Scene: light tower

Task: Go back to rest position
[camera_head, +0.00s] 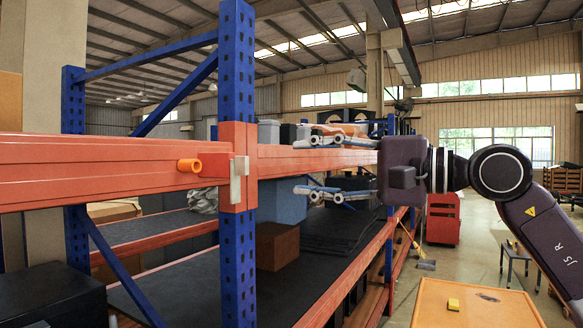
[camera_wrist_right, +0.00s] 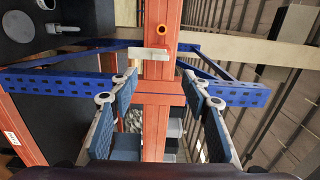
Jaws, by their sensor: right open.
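My right gripper (camera_head: 298,167) comes in from the right in the head view and points left. It is open and empty. One finger is above the orange shelf beam (camera_head: 340,158) and the other below it, with a gap to each. In the right wrist view the two fingers (camera_wrist_right: 160,82) are spread wide on either side of the beam (camera_wrist_right: 157,120). An orange knob (camera_head: 188,165) and a white lever-like piece (camera_head: 238,170) sit on the beam left of the gripper. My left gripper is not in view.
Blue uprights (camera_head: 237,240) and orange beams form a shelf rack. A brown box (camera_head: 277,246) stands on its dark lower shelf. Open floor lies beyond.

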